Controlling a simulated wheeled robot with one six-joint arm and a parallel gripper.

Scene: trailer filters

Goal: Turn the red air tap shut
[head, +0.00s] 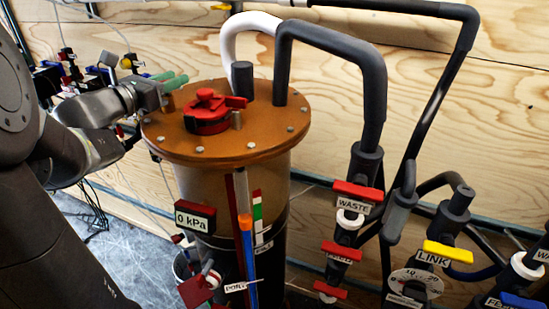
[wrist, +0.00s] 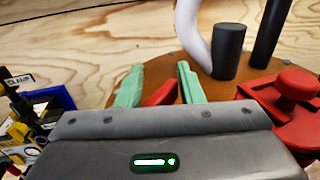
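A red piece (wrist: 163,93) shows low between my green fingers in the wrist view, at the edge of the orange-brown lid. It may be the air tap's handle; no label on it can be read, and my gripper hides its lower part. My gripper (head: 173,82) is at the lid's left rear edge in the head view. Its two green fingers stand apart in the wrist view (wrist: 166,78), and I cannot tell whether either touches the red piece. A larger red fitting (head: 208,108) with a knob sits on the lid, right of my fingers; it also shows in the wrist view (wrist: 290,100).
The lid (head: 250,145) tops a cylinder with a 0 kPa display (head: 195,217). A grey post (head: 242,82), a white hose (head: 252,22) and a dark pipe (head: 335,48) rise from it. A red WASTE handle (head: 357,190) and yellow LINK handle (head: 448,251) stand right.

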